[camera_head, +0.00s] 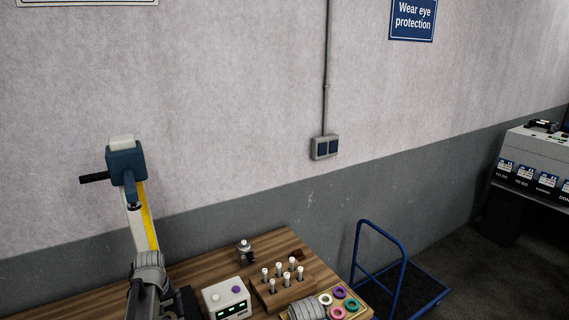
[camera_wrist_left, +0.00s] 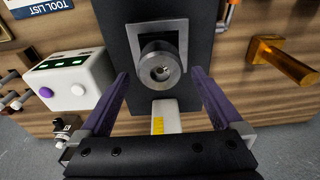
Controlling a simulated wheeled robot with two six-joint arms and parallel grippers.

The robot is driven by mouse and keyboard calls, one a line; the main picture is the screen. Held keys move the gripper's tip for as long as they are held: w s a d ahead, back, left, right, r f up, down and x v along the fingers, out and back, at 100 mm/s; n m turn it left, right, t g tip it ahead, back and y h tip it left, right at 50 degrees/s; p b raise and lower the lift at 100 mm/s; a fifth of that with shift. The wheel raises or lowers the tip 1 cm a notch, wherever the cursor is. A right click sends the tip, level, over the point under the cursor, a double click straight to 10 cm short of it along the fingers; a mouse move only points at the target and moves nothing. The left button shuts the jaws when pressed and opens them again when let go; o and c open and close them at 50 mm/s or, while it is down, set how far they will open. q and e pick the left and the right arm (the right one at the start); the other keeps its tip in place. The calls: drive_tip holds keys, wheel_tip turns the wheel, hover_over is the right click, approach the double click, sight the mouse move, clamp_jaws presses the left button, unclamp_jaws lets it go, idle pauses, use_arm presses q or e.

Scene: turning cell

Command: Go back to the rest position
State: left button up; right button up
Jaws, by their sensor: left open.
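My left gripper (camera_wrist_left: 160,74) is open in the left wrist view, its two purple fingers spread with a gap between them. A round metal socket (camera_wrist_left: 160,68) on a dark block (camera_wrist_left: 112,22) shows between and beyond the fingertips. Nothing is held between the fingers. In the head view a measuring stand with a blue head (camera_head: 126,160) and a yellow scale rises at the left of the wooden bench (camera_head: 205,268). Grey and black parts stand in front of its foot; I cannot make out the fingers there.
A white box with green displays (camera_head: 227,299) stands near the stand. To its right are a wooden block with several white-topped pegs (camera_head: 280,286) and a tray of coloured rings (camera_head: 340,293). An orange handle (camera_wrist_left: 285,60) juts out in the wrist view. A blue trolley (camera_head: 402,275) stands beyond the bench.

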use_arm(q)
drive_tip(key=shift+w+a+f+b, duration=0.1)
drive_tip(key=shift+w+f+b, duration=0.1)
drive_tip(key=shift+f+b, duration=1.35)
drive_tip(key=shift+f, duration=0.25)
